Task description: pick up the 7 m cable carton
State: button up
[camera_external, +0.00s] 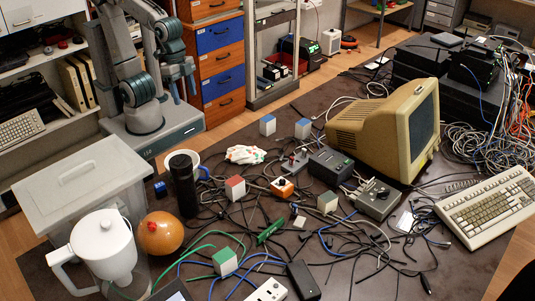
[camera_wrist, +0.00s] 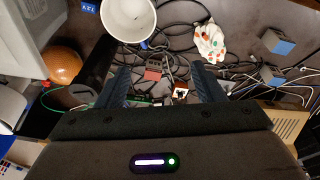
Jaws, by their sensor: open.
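Several small cartons with coloured tops lie on the dark table; I cannot read any length label, so I cannot tell which is the 7 m one.
A black cylinder (camera_external: 183,185), a white mug (camera_wrist: 128,17), an orange ball (camera_external: 160,234), a white jug (camera_external: 103,250) and a grey bin (camera_external: 82,180) crowd the left. A beige monitor (camera_external: 385,125) and keyboard (camera_external: 490,205) stand right. Loose cables cover the middle.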

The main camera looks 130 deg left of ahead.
jog(key=w+a+f+n+b, duration=0.4)
jog(key=a, duration=0.3)
jog(key=n+g+b, duration=0.3)
jog(key=n+b, duration=0.8)
jog(key=b, duration=0.3)
send_over(266, 118)
notch_tip(266, 118, down, 10)
jog(key=shift+f, duration=0.25)
notch_tip(266, 118, down, 8)
jog(key=shift+f+b, duration=0.1)
jog(key=shift+b, duration=1.1)
jog(key=f, duration=0.1)
jog(key=f+b, duration=0.1)
jog(key=f, duration=0.1)
jog(key=f+b, duration=0.1)
jog(key=f, duration=0.1)
jog(key=shift+w+a+f, duration=0.15)
jog(key=shift+w+a, duration=0.05)
jog(key=shift+w, duration=0.1)
jog(key=c, duration=1.1)
